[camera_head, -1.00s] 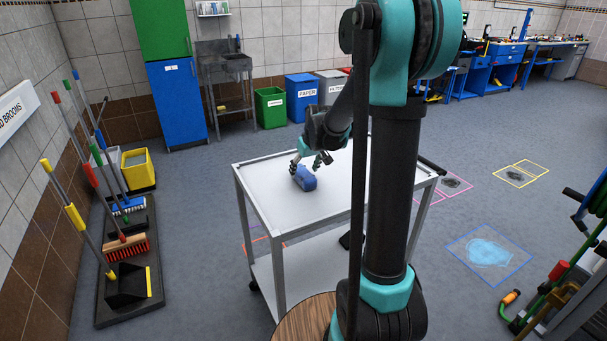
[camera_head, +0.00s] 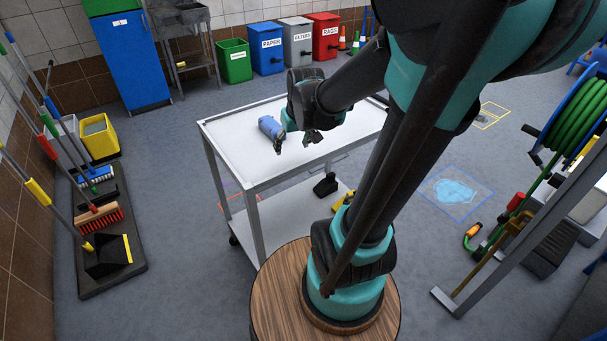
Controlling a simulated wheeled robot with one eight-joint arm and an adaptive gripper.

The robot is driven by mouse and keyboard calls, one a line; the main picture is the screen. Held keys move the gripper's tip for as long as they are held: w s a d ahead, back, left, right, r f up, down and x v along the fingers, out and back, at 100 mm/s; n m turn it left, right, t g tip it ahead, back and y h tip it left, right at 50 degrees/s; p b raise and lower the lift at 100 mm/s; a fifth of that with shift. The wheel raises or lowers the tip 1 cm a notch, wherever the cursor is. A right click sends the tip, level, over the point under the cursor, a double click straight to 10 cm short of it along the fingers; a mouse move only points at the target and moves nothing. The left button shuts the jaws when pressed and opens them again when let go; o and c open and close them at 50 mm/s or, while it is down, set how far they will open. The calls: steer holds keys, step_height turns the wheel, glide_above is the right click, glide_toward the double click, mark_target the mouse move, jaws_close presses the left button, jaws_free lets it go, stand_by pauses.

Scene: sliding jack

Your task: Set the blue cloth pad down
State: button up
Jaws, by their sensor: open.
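The blue cloth pad (camera_head: 269,128) is a small rolled bundle lying on the white top of the cart (camera_head: 235,151), near its left end. My gripper (camera_head: 309,139) is open and empty just to the right of the pad, over the cart top. Its fingers look apart from the pad, though one finger is near the pad's right end. My dark arm links reach in from the right and hide the cart's right part.
The cart has a lower shelf (camera_head: 290,205) with a dark object (camera_head: 325,185) on it. Brooms and a yellow bucket (camera_head: 98,137) stand at the left. Labelled bins (camera_head: 266,48) line the back wall. A hose reel (camera_head: 580,115) stands at the right. The cart top's front left is clear.

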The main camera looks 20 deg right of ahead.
steer(key=s+f, duration=0.3)
steer(key=s, duration=0.3)
steer(key=s+d+f+m, duration=0.1)
steer(key=s+f, duration=0.3)
steer(key=s, duration=0.2)
steer(key=shift+d+m+h, duration=0.15)
steer(key=shift+m+h, duration=0.15)
